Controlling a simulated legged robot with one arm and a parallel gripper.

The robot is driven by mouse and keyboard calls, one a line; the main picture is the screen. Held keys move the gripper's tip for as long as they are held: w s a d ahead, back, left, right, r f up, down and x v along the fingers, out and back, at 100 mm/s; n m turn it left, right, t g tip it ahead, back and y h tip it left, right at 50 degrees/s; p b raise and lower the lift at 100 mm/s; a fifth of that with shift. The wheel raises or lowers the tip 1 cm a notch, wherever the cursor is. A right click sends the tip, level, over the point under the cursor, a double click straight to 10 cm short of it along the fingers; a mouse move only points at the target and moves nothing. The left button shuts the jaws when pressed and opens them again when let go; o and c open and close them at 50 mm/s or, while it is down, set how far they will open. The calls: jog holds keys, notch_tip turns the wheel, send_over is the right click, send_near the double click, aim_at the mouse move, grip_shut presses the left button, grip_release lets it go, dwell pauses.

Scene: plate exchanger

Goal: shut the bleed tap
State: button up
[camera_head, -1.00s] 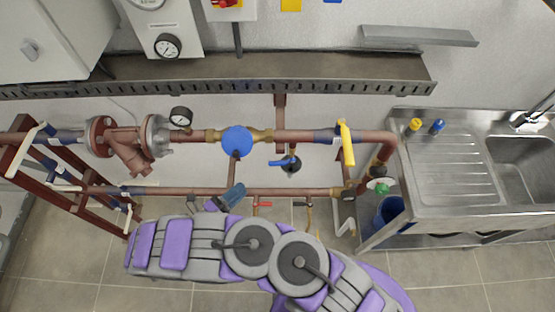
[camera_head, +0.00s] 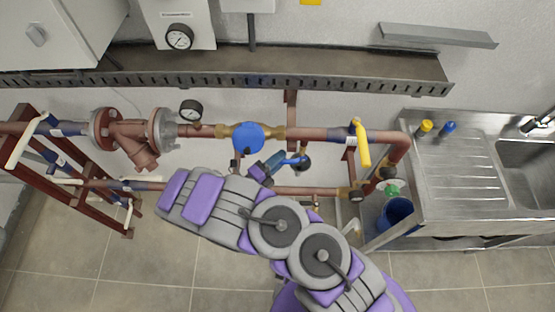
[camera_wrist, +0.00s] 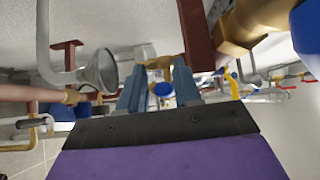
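A small blue round part (camera_wrist: 162,89) and a brass fitting (camera_wrist: 158,62) show in the gap, beyond the fingers. I cannot tell whether a finger touches the lever. My arm hides part of the lower pipe.
A yellow lever (camera_head: 362,143) stands on the pipe at right. A steel sink (camera_head: 455,175) and a blue bucket (camera_head: 396,213) are further right. A pressure gauge (camera_head: 191,110) is at left. In the wrist view a grey funnel (camera_wrist: 98,70) is left of the fingers.

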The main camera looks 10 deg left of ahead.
aim_at(289, 163)
jog(key=d, duration=0.3)
jog(key=shift+d+r, duration=0.2)
jog(key=shift+r, duration=0.2)
jog(key=shift+c, duration=0.5)
jog(key=shift+d, duration=0.3)
jog(key=shift+c, duration=0.6)
jog(key=shift+a, duration=0.4)
jog(key=c, duration=0.3)
jog(key=shift+a+f, duration=0.2)
jog(key=shift+a, duration=0.65)
grip_shut()
jog(key=shift+d, duration=0.1)
jog(key=shift+d+r, duration=0.1)
jog(key=shift+r, duration=0.05)
jog(key=shift+r+m+g+p, duration=0.1)
jog(key=shift+m+g+p, duration=0.2)
jog(key=shift+p, duration=0.4)
